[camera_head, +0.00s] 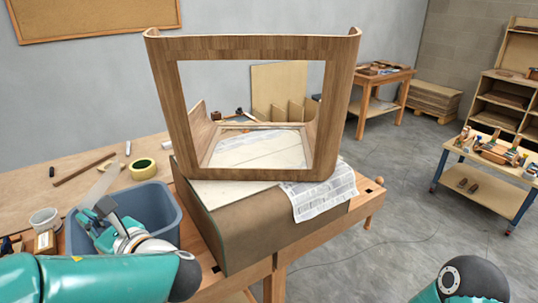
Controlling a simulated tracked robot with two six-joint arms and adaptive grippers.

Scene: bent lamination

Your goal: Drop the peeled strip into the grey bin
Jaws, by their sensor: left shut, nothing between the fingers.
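The grey bin (165,212), bluish in tone, stands on the bench at the left. My left gripper (93,213) is over the bin's left part, its fingers shut with nothing between them. A pale, thin strip (101,184) slants up at the bin's back left corner, just beyond the fingers. Its lower end is hidden behind the gripper, so I cannot tell whether it rests in the bin or against the fingers. My left arm covers the bin's front. My right arm shows at the bottom right; its gripper is out of view.
A bent wooden frame (247,43) stands on a brown block (275,228), with newspaper (322,193) under its right corner. A tape roll (142,168), a small cup (45,221) and tools lie around the bin.

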